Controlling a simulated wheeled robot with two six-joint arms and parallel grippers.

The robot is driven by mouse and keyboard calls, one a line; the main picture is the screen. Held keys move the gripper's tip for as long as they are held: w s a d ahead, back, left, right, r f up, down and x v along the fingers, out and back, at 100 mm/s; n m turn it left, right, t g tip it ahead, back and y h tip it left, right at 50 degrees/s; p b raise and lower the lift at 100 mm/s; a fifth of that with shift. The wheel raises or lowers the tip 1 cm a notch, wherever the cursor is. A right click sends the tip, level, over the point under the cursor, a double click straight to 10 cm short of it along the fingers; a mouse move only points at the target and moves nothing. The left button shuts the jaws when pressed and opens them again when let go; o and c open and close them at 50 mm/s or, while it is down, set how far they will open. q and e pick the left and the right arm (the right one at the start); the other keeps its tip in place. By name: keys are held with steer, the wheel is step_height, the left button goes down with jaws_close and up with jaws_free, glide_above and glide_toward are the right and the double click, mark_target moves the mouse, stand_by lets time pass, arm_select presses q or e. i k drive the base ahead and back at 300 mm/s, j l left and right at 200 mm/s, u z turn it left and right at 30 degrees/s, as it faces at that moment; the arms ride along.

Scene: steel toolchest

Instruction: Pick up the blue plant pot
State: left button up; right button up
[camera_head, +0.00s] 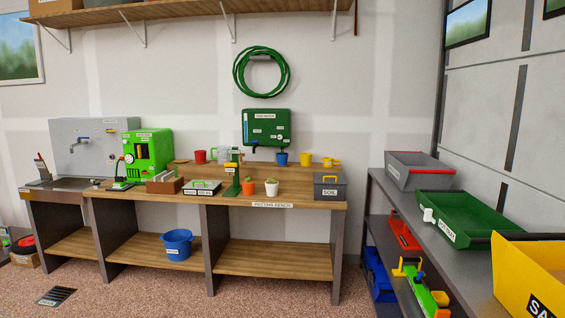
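A small blue cup-shaped pot (281,159) stands on the raised back ledge of the potting bench, below the green wall tank. A larger blue bucket (178,245) with a label sits on the bench's lower shelf. The small pot looks most like a plant pot, but I cannot read any label on it. Neither of my grippers shows in this view.
The potting bench (272,205) runs along the wall. A grey soil box (329,187) stands at its right end and a green machine (148,153) at its left. A side rack at right holds a green tray (462,223) and a yellow bin (530,270). The foreground floor is mostly clear.

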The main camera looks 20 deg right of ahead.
mark_target(281, 157)
steer(key=i+l+z, duration=0.2)
steer(key=i+z, duration=0.15)
steer(key=i, duration=0.15)
steer(key=i+l+z, duration=0.1)
steer(key=i+z, duration=0.2)
steer(key=i, duration=0.2)
steer(key=i+z, duration=0.1)
steer(key=i, duration=1.6)
